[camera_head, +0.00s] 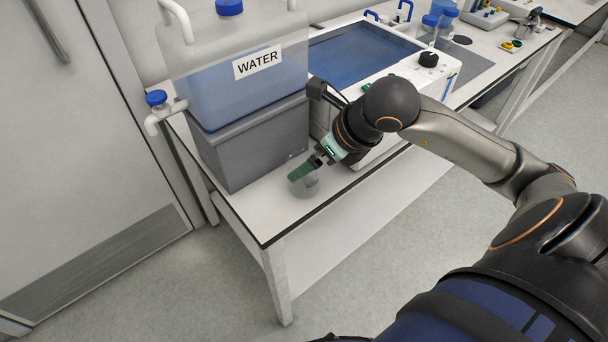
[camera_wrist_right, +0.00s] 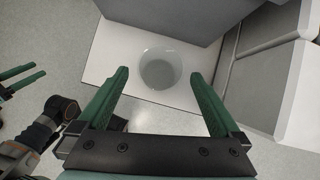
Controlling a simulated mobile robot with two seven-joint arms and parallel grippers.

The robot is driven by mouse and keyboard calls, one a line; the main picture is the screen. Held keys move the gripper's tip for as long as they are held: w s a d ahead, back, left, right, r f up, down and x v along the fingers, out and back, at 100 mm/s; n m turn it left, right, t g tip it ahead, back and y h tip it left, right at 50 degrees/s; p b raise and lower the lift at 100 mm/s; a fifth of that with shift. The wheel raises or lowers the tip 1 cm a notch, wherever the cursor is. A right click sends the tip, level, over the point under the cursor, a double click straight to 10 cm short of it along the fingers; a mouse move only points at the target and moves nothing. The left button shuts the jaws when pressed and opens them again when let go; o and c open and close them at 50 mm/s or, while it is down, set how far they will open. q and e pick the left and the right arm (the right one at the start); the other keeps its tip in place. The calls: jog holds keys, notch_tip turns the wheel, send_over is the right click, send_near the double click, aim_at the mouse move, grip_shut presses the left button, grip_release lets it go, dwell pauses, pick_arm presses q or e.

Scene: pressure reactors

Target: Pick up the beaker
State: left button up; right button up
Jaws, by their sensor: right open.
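The beaker (camera_head: 304,187) is clear glass and stands upright on the white bench top, near its front left corner. In the right wrist view the beaker (camera_wrist_right: 160,70) shows from above, with its round mouth beyond and between my green fingertips. My right gripper (camera_head: 301,171) is open, with its fingers pointing at the beaker. In the right wrist view its fingers (camera_wrist_right: 158,80) are spread wide with nothing held. The fingers partly cover the beaker in the head view. My left gripper (camera_wrist_right: 22,78) shows only at the left edge of the right wrist view, with its two fingers apart and empty.
A water tank (camera_head: 243,90) with a blue-capped tap (camera_head: 157,98) sits on a grey block (camera_head: 255,142) just behind the beaker. A white device with a blue top (camera_head: 362,57) stands to the right. The bench edge (camera_head: 300,222) is close to the beaker.

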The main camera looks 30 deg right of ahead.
jog(key=x, duration=0.5)
jog(key=shift+s+f, duration=0.1)
jog(key=shift+f, duration=0.1)
jog(key=c, duration=1.2)
jog(key=shift+c, duration=0.5)
jog(key=shift+r, duration=0.15)
